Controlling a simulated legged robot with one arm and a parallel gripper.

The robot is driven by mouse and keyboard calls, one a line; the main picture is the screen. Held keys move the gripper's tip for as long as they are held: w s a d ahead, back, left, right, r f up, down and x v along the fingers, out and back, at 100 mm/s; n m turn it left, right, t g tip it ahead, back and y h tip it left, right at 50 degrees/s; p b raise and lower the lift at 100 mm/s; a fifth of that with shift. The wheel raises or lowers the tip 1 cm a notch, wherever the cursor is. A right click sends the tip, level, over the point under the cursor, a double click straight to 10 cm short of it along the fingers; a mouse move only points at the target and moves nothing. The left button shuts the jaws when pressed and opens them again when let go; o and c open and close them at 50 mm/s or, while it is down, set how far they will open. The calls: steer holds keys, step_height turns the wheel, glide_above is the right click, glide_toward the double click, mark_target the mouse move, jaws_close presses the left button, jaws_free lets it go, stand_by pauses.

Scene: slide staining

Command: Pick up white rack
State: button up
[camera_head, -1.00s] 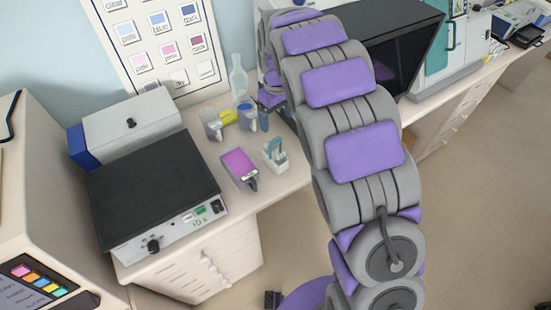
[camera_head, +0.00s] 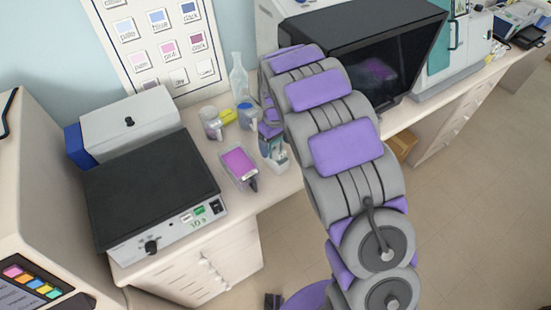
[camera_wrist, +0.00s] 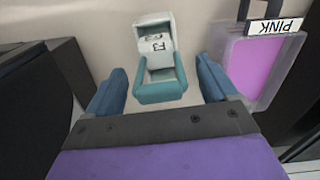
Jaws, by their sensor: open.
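The white rack (camera_head: 278,156) stands near the front edge of the counter, partly hidden by my arm in the head view. In the wrist view the rack (camera_wrist: 154,48) shows as a small white holder with lettering on it and a teal handle (camera_wrist: 162,91) nearer to me. My gripper (camera_wrist: 160,86) is open, with one blue finger on each side of the teal handle. I see no contact between the fingers and the rack. In the head view my gripper is mostly hidden behind my arm.
A tray of pink liquid (camera_head: 239,163), labelled PINK in the wrist view (camera_wrist: 255,65), stands beside the rack. A black-topped device (camera_head: 150,185) is at left. A dark-screened box (camera_head: 375,65) is at right.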

steer(key=c, duration=1.5)
